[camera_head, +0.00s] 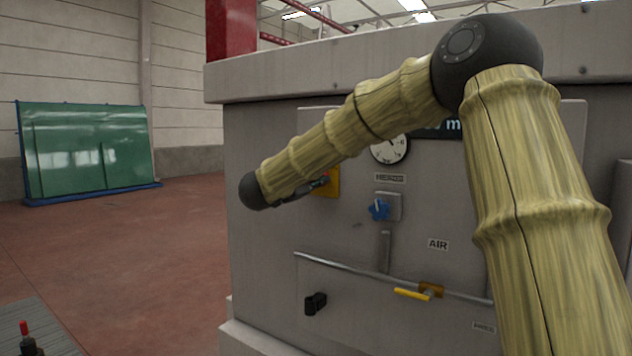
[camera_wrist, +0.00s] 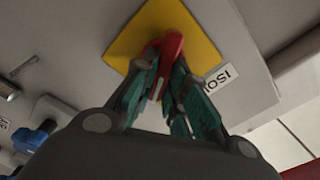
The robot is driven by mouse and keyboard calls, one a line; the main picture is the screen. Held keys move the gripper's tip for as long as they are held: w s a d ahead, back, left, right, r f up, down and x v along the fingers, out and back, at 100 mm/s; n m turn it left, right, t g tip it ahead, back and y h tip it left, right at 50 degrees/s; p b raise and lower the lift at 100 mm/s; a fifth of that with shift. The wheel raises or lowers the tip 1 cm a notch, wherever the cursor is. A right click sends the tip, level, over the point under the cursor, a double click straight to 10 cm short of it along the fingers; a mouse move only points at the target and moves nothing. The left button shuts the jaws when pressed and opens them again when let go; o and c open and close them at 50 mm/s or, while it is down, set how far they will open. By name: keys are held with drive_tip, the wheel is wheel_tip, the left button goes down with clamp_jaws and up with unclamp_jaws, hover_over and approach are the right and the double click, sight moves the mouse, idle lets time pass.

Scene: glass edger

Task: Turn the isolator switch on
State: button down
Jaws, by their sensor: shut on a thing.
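The isolator switch shows in the wrist view as a red handle (camera_wrist: 169,45) on a yellow plate (camera_wrist: 200,34), with a label reading ISO beside it. My gripper (camera_wrist: 164,68) has its teal fingers closed on the red handle, one on each side. In the head view the yellow plate (camera_head: 334,181) sits on the left part of the grey machine panel, with my gripper (camera_head: 318,184) at it. My arm and gripper hide the red handle there.
A blue knob (camera_head: 379,209) and a dial gauge (camera_head: 391,150) are right of the isolator. A yellow-handled air valve (camera_head: 411,293) on a pipe and a black knob (camera_head: 315,303) are lower.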

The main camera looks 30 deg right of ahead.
drive_tip(key=c, duration=1.4)
unclamp_jaws()
drive_tip(key=shift+c, duration=0.2)
drive_tip(key=v, duration=1.2)
drive_tip(key=shift+f, duration=0.15)
